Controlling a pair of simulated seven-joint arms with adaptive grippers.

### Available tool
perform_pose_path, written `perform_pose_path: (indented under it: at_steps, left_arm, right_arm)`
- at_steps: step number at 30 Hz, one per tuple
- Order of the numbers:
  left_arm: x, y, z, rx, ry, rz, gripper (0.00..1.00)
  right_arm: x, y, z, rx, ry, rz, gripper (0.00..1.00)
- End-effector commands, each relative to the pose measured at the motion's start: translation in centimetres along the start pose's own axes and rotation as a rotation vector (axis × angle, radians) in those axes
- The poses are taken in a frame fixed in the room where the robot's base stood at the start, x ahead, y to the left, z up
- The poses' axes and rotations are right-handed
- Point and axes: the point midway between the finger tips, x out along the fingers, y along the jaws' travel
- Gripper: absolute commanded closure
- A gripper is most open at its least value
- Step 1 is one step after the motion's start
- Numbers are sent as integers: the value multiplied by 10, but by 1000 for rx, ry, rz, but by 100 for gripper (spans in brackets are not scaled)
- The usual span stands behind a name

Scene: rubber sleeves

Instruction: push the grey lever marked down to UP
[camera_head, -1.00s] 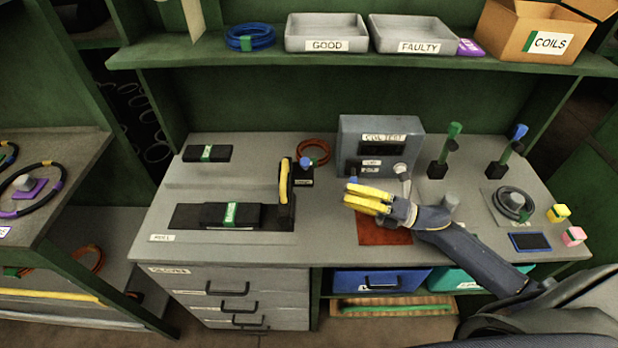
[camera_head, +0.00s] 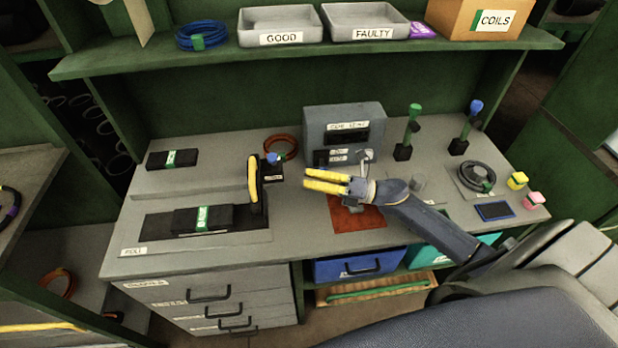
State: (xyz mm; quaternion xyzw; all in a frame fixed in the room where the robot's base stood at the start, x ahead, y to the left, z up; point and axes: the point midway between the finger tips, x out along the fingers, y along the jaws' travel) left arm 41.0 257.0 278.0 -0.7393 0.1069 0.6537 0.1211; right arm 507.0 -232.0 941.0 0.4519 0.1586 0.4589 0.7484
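The grey tester box (camera_head: 344,122) stands at the back of the bench. Its front has a dark display and small white labels, too small to read surely. A small grey lever (camera_head: 368,157) shows at the box's lower right front. My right gripper (camera_head: 306,178), with two yellow fingers, is in front of the box and over a brown-red mat (camera_head: 352,215). Its fingers point left, and the lever is just behind the wrist. I see nothing held, but the gap between the fingers is unclear. My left gripper is out of view.
A black fixture with a yellow handle (camera_head: 253,182) and a blue-knobbed part (camera_head: 272,160) stand left of the fingers. Green (camera_head: 412,125) and blue-topped (camera_head: 469,125) posts stand to the right. A shelf with grey trays (camera_head: 280,24) runs above.

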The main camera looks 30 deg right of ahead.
Motion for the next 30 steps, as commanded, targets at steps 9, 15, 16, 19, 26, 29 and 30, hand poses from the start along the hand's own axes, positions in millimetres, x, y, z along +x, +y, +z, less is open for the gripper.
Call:
perform_pose_path:
  at_steps: [9,15,16,19,26,29,30]
  left_arm:
    - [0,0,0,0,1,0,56]
    - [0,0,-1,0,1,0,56]
    - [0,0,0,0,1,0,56]
    - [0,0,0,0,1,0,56]
    - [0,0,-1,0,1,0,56]
    - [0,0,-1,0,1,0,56]
    - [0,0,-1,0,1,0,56]
  right_arm:
    - [47,0,0,-2,1,1,100]
    - [65,0,0,-1,0,1,100]
    - [67,0,0,-1,0,0,100]
    - [71,0,0,-1,0,-1,100]
    - [73,0,0,0,1,-1,100]
    - [73,0,0,0,0,-1,100]
    - [73,0,0,0,0,-1,100]
